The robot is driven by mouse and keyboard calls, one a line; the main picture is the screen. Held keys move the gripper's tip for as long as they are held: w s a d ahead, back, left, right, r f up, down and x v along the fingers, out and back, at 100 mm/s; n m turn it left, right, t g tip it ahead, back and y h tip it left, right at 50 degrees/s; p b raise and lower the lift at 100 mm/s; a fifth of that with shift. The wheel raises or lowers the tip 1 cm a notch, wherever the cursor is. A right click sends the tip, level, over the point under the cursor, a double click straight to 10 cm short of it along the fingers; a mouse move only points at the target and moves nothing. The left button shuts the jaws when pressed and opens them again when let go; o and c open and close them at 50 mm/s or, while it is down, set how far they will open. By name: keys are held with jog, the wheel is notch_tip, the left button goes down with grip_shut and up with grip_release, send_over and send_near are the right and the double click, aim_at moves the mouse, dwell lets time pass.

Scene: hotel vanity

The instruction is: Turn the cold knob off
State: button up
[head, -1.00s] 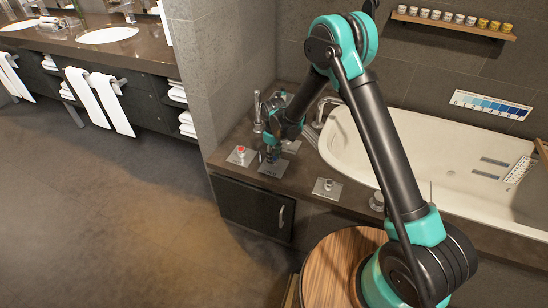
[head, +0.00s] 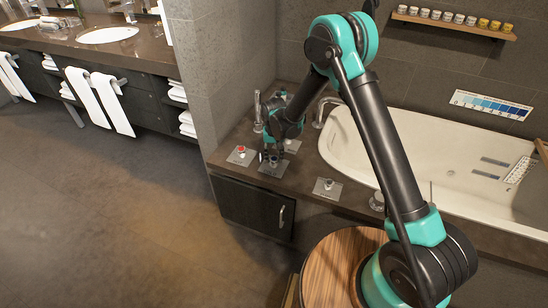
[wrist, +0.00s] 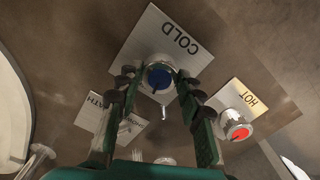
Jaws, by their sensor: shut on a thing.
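The cold knob (wrist: 159,76) has a blue cap and a metal body on a square plate marked COLD (wrist: 155,38). In the wrist view it sits between the two fingers of my gripper (wrist: 155,88), which are shut on it. A dark line shows on the blue cap. In the head view my gripper (head: 272,152) reaches down over the cold knob (head: 274,160) from behind, partly hiding its plate.
The red-capped hot knob (wrist: 238,131) stands close by on its own plate; the head view shows it left of the cold knob (head: 241,150). A bath and shower plate (wrist: 112,126) is also near. Another knob plate (head: 327,189) and the bathtub (head: 345,135) lie to the right.

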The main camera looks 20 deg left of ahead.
aim_at(274, 159)
jog(key=shift+m, duration=1.1)
jog(key=o, duration=1.2)
jog(key=shift+c, duration=0.2)
jog(key=shift+r, duration=0.15)
notch_tip(274, 159, up, 12)
